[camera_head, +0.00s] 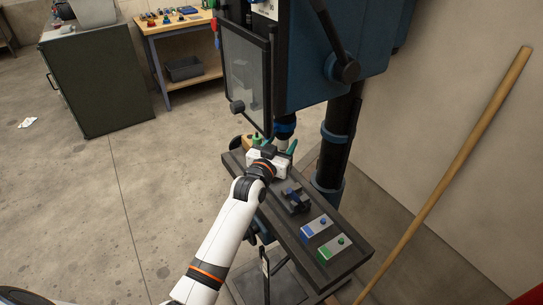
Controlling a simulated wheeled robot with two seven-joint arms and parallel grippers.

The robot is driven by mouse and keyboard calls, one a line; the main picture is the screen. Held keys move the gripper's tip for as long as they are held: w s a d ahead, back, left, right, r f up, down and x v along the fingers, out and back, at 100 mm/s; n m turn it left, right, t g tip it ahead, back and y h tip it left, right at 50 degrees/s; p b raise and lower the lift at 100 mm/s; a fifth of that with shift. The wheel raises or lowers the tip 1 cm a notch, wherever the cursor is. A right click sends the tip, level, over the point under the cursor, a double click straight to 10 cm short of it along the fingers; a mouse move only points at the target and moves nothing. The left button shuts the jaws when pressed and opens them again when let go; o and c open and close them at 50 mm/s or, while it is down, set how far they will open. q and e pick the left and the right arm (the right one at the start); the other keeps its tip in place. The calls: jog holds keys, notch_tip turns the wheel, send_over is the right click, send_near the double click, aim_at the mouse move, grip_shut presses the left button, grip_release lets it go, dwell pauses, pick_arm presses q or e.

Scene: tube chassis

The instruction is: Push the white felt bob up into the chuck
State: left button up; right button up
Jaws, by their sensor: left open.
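The chuck (286,125) hangs below the blue drill press head, dark with a blue band. A small pale piece (283,144) shows directly under it; it may be the white felt bob, but it is too small to be sure, and I cannot tell whether it sits in the chuck or apart. My left gripper (270,151) is just left of and below this piece, over the far end of the dark press table (337,262). It is open; its fingers are mostly hidden behind its white body. My right gripper is not in view.
A dark vise-like block (294,198) and two small plates with blue (316,226) and green (333,247) parts lie on the press table. A clear guard (245,75) hangs left of the chuck. Yellow and green handles show beside my gripper. A wooden pole (450,165) leans right.

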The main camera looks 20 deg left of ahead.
pick_arm(q)
jog(key=s+a+b, duration=0.1)
jog(key=s, duration=0.9)
jog(key=shift+s, duration=0.3)
